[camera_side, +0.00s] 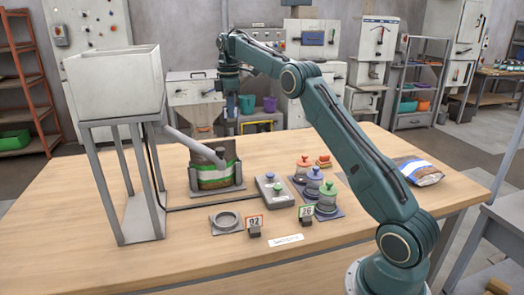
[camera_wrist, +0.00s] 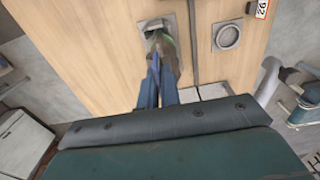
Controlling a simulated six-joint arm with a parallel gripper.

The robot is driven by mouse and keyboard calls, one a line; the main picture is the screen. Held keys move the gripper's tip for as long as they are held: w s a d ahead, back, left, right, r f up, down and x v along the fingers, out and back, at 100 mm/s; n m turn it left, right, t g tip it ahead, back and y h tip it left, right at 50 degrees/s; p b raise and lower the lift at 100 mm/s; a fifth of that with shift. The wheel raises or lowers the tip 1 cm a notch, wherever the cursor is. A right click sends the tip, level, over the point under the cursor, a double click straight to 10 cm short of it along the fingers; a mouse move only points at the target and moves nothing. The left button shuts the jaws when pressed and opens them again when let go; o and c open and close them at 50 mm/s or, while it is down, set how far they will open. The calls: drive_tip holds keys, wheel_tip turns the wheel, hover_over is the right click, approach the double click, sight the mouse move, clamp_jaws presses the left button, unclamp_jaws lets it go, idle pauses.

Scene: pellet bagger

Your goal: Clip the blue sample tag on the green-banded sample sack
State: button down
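The green-banded sack (camera_side: 215,176) stands upright in a grey holder below a slanted grey spout, at the table's centre left. Part of its green band (camera_wrist: 172,52) shows in the wrist view beyond my fingers. My gripper (camera_side: 231,112) points down above the sack and looks apart from it in the side view. In the wrist view two long dark-blue fingers (camera_wrist: 156,72) lie close together over the sack. I cannot tell whether they hold anything. I cannot make out a blue sample tag for certain. A blue-topped piece (camera_side: 314,174) stands among similar red and green ones.
A hopper (camera_side: 105,85) on a tall frame stands left of the sack. A blue-and-white sack (camera_side: 419,171) lies right of my arm. The table's front left is clear.

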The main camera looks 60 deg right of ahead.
drive_tip(key=shift+f, duration=3.3)
drive_tip(key=shift+f, duration=0.55)
drive_tip(key=c, duration=1.5)
unclamp_jaws()
drive_tip(key=shift+c, duration=0.2)
drive_tip(key=shift+r, duration=0.15)
drive_tip(key=shift+r, duration=3.85)
